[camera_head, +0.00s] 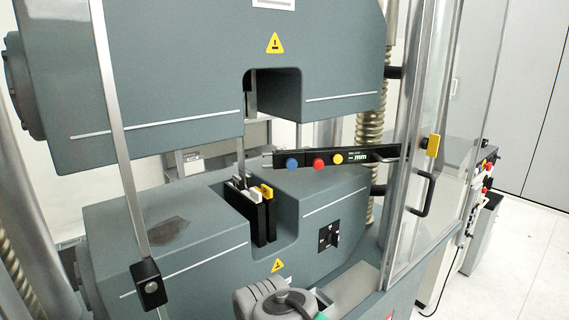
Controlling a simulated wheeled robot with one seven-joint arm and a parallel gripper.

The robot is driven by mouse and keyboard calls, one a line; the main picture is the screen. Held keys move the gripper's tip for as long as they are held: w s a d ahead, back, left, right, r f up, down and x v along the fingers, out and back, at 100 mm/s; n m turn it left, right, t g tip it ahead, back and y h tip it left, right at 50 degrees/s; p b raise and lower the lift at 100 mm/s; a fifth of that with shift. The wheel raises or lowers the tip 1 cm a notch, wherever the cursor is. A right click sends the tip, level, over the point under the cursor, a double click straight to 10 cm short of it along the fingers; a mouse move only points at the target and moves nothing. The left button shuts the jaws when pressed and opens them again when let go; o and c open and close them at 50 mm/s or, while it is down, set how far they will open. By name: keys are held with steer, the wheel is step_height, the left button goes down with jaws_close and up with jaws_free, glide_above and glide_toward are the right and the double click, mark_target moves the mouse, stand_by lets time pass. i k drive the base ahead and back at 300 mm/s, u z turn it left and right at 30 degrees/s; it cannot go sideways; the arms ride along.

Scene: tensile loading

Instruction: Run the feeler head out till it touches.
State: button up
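A black feeler arm (325,156) reaches leftward from the frame on the right. It carries a blue knob (292,163), a red knob (318,163), a yellow knob (338,158) and a small display (359,157) showing "mm"; its digits are too small to read. The slim feeler head (267,161) is at its left end. A thin upright specimen (240,150) stands between the upper and lower grips. A small gap shows between head and specimen in this view; depth is unclear. A grey rounded part of my arm (275,300) shows at the bottom; my gripper's fingers are not visible.
The upper crosshead (190,75) hangs over the lower block (165,215), which has black jaws (262,220) with white and yellow tabs. A clear guard door (425,140) with a black handle (428,194) stands right. A metal bar (112,120) crosses the left.

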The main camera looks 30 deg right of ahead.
mark_target(290, 159)
steer(key=u, duration=0.05)
steer(key=k, duration=1)
steer(key=z, duration=1.1)
steer(key=i, duration=1)
steer(key=u, duration=1.9)
